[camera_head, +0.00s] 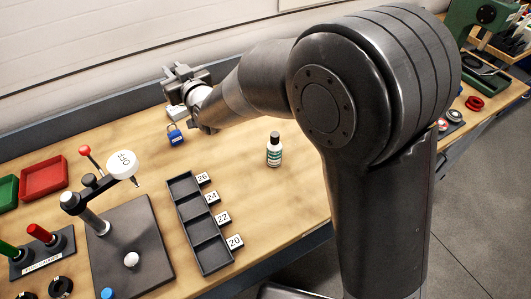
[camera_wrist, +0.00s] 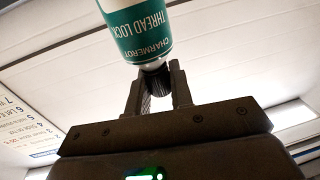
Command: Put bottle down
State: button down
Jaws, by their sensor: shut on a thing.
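My gripper (camera_wrist: 155,85) is shut on the black cap of a bottle (camera_wrist: 137,30) in the wrist view. The bottle has a teal label reading THREAD LOCK, upside down in that picture, and its far end runs out of the frame. In the head view my gripper (camera_head: 182,78) is over the back of the bench, left of centre; I cannot make out the held bottle there. A bottle of similar look (camera_head: 274,150), white with a black cap and green label, stands upright on the bench, well apart from my gripper and to its right.
A blue padlock-like item (camera_head: 175,136) lies below my gripper. A dark compartment tray (camera_head: 213,257) with number tags stands at centre front. A press stand (camera_head: 130,245) is on its left, with red (camera_head: 45,178) and green bins beyond. Bare wood surrounds the standing bottle.

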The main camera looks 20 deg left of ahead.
jog(key=w+d, duration=0.4)
jog(key=d, duration=0.5)
jog(key=w+d, duration=0.4)
jog(key=d, duration=0.4)
jog(key=d+f, duration=0.1)
jog(key=d, duration=1.4)
notch_tip(320, 180, down, 10)
jog(key=shift+s, duration=0.1)
jog(key=c, duration=1.7)
grip_release()
jog(key=shift+f, duration=0.15)
jog(key=o, duration=0.4)
